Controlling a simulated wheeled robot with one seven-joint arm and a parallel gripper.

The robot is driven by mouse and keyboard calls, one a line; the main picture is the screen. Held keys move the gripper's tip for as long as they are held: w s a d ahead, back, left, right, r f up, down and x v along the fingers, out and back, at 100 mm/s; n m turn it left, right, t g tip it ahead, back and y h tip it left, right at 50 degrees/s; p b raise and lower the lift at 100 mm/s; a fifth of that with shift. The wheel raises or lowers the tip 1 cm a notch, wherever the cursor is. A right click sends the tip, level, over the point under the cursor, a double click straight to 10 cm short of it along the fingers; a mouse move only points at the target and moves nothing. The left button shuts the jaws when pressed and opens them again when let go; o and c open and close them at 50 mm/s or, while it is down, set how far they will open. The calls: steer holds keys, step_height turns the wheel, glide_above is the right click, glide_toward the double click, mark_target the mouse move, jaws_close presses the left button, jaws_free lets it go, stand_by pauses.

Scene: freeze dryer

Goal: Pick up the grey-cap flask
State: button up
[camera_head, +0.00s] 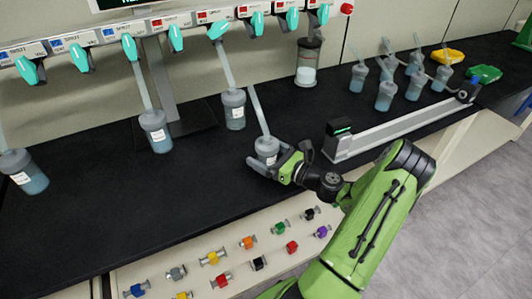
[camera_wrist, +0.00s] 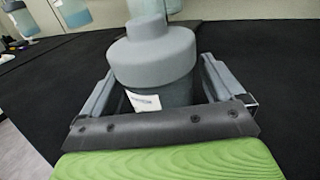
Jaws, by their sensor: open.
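The grey-cap flask (camera_head: 267,149) stands on the black bench near its front edge, with a grey cap, a tilted tube rising from it and a white label. My gripper (camera_head: 268,168) is around it at body height. In the wrist view the flask's large grey cap (camera_wrist: 152,52) fills the middle, and the open jaws of my gripper (camera_wrist: 155,95) lie on either side of its body. Dark gaps show between the jaws and the flask. The lower part of the flask is hidden by my gripper.
Other grey-cap flasks (camera_head: 155,130) (camera_head: 233,108) hang or stand at teal valves to the left and behind. A rail device (camera_head: 400,133) lies to the right, with several flasks (camera_head: 386,94) beyond. Coloured clamps (camera_head: 247,242) lie on the front shelf. The black bench (camera_head: 90,220) is clear at front left.

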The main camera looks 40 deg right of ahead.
steer(key=shift+r, duration=0.1)
steer(key=c, duration=1.6)
